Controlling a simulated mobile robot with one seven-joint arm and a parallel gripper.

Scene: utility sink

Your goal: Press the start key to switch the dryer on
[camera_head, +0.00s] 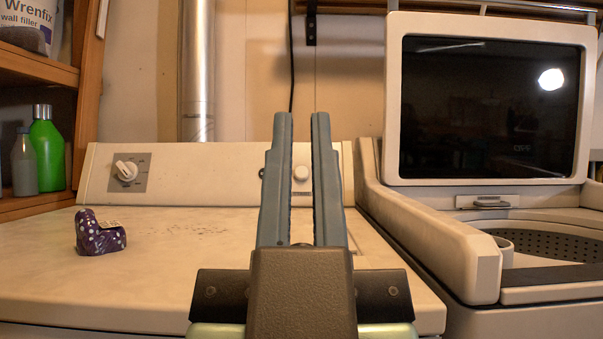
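The dryer (225,232) is a cream machine with a flat top and a raised control panel (215,180) along its back. A white dial (126,170) on a grey plate sits at the panel's left. My gripper (302,114) has two blue-grey fingers, pointing toward the panel, a narrow gap apart and empty. The fingers hide parts of the panel; whether they touch it cannot be told.
A purple dotted item (100,236) lies on the dryer top at left. A washer (440,240) with its dark-windowed lid (490,105) raised stands at right. A wooden shelf (35,70) holds a green bottle (47,150). The dryer top between is clear.

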